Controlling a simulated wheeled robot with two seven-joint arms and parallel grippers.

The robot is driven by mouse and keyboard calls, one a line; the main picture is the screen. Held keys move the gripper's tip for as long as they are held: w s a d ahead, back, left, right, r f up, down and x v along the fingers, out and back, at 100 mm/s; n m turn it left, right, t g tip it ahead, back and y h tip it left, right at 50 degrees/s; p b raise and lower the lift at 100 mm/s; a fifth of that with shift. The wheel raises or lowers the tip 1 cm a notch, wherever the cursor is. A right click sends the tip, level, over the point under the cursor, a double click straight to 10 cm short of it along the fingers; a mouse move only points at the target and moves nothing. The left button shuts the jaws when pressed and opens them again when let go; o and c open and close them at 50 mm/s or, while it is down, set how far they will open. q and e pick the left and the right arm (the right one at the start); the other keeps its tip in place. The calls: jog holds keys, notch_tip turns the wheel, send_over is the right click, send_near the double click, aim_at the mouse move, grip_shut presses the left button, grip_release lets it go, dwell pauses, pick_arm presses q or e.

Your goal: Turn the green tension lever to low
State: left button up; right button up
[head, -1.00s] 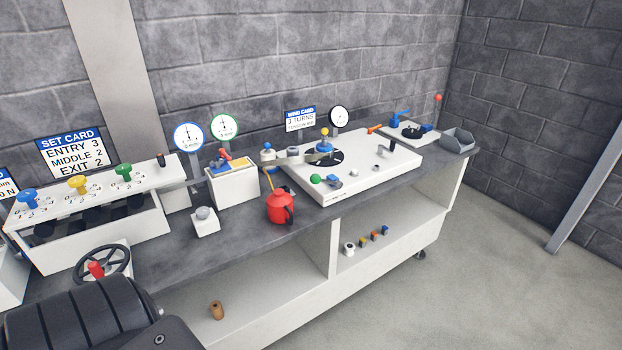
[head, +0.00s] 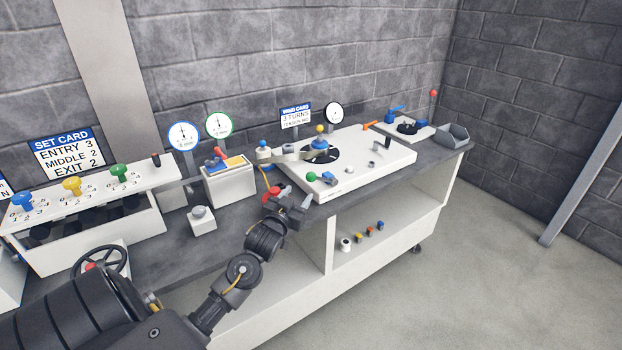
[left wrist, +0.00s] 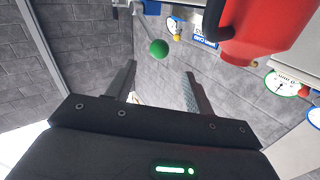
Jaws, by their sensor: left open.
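The green tension lever shows as a green ball knob (head: 311,176) at the front left of the white winding board (head: 350,177), next to a small blue part. In the left wrist view the green knob (left wrist: 159,48) appears beyond and between my fingertips. My left gripper (head: 296,196) is open and empty, just in front of and below the knob, apart from it. Its two spread fingers also show in the left wrist view (left wrist: 160,73). The lever's arm and its low mark are too small to read. My right gripper is not in view.
A red can (head: 271,192) stands close beside my left gripper, partly hidden by it; it is large in the left wrist view (left wrist: 262,32). A white box (head: 230,186) and a grey-knobbed block (head: 203,221) are to the left. Small spools lie on the lower shelf (head: 385,245).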

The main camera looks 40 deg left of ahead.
aim_at(309, 180)
pick_arm(q)
jog(key=p+x, duration=0.1)
jog(key=x, duration=0.9)
jog(key=shift+w+a, duration=0.15)
jog(key=shift+w, duration=0.15)
jog(key=shift+c, duration=0.3)
grip_shut()
jog(key=shift+p, duration=0.3)
